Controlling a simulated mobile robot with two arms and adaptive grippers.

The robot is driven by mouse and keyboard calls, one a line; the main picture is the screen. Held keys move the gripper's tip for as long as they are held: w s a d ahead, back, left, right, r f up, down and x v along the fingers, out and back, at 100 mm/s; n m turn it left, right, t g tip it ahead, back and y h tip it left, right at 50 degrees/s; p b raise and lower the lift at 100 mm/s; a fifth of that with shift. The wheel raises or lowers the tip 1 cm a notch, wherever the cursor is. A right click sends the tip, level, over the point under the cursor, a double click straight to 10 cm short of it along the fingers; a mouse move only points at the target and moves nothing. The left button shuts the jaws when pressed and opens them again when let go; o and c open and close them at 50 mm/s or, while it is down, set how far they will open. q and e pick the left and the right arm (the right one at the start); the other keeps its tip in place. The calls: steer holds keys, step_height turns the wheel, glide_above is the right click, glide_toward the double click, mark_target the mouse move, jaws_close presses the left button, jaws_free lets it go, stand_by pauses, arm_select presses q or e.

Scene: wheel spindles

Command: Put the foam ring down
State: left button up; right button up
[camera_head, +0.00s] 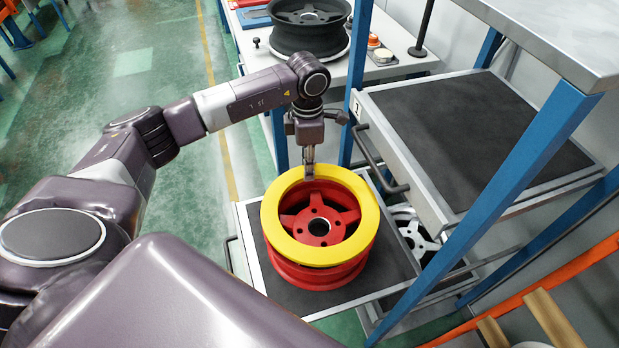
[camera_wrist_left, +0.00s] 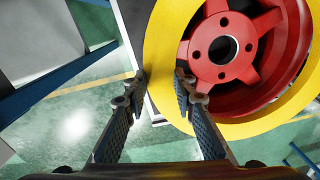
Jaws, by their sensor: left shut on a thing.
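The yellow foam ring (camera_head: 371,222) lies over the top of the red wheel (camera_head: 322,215), or just above it; I cannot tell whether they touch. The red hub with its spokes shows through the ring's opening. My left gripper (camera_head: 309,172) is shut on the ring's far edge in the head view. In the left wrist view the two fingers (camera_wrist_left: 162,78) grip the band of the foam ring (camera_wrist_left: 165,45), with the red wheel (camera_wrist_left: 245,45) behind it. The finger tips are partly hidden by the ring in the head view. My right gripper is not in view.
The red wheel stands on a dark-matted pulled-out tray (camera_head: 385,262) of a blue-framed rack (camera_head: 520,185). An empty matted shelf (camera_head: 450,135) is above right. A white wheel (camera_head: 408,228) sits deeper inside. A dark wheel (camera_head: 309,28) is on the bench behind.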

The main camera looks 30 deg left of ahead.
arm_select(q)
steer(key=shift+f+p, duration=0.35)
steer(key=shift+f, duration=1.65)
steer(key=shift+c, duration=0.4)
steer(key=o, duration=1.1)
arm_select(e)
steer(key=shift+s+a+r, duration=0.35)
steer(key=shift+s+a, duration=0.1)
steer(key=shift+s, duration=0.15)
arm_select(q)
steer(key=shift+r, duration=0.15)
step_height(320, 180, up, 12)
steer(key=shift+f+b, duration=0.25)
steer(key=shift+b, duration=0.7)
steer(key=shift+r, duration=0.15)
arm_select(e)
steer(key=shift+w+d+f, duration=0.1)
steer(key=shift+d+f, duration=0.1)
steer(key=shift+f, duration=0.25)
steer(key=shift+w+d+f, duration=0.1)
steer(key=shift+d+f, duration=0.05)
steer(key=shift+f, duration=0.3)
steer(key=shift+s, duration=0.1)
